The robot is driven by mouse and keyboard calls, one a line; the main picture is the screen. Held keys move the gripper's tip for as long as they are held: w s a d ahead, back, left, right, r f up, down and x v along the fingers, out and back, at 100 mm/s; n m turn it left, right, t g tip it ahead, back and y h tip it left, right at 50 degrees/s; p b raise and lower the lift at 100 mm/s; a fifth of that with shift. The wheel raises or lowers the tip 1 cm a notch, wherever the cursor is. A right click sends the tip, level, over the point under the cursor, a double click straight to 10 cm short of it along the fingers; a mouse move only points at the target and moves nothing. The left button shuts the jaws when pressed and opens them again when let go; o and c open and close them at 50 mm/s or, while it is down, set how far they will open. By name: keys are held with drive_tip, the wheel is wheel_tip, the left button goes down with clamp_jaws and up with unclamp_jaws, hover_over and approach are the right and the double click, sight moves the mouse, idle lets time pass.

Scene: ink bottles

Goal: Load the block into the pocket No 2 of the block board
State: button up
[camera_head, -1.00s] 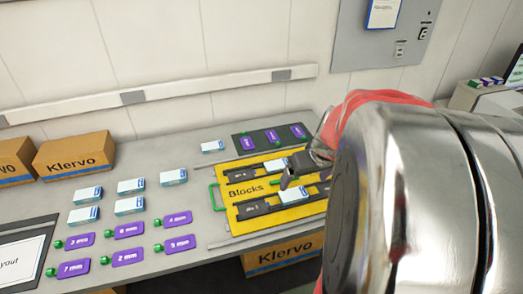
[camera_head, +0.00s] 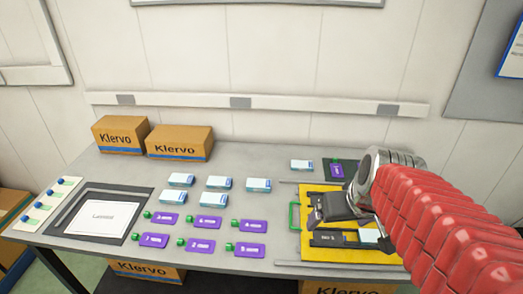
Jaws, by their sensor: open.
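The yellow block board (camera_head: 310,250) lies at the right of the bench, partly covered by my arm. A dark pocket strip (camera_head: 327,238) shows on its front part, with a label too small to read. A white and blue block (camera_head: 369,236) sits at the right of that strip, partly hidden by my arm. Several similar blocks (camera_head: 217,183) lie loose on the bench left of the board. My gripper (camera_head: 325,215) is open above the rear left part of the board. A purple patch shows at its tip; I cannot tell what it belongs to.
Several purple tags (camera_head: 201,246) with green ends lie in front of the loose blocks. A dark mat (camera_head: 322,170) with a purple tag lies behind the board. Two Klervo boxes (camera_head: 179,143) stand at the back left. A framed sheet (camera_head: 100,215) lies at the left.

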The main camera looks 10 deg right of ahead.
drive_tip(key=s+a+r, duration=0.1)
drive_tip(key=s+a, duration=0.2)
drive_tip(key=a, duration=0.2)
drive_tip(key=s+a+r+n, duration=0.1)
drive_tip(key=s+a, duration=0.1)
drive_tip(key=a, duration=0.3)
drive_tip(key=shift+s+a+r+t+y, duration=0.15)
drive_tip(key=shift+s+r+t+y, duration=0.15)
drive_tip(key=shift+s+r, duration=0.1)
drive_tip(key=shift+c, duration=0.3)
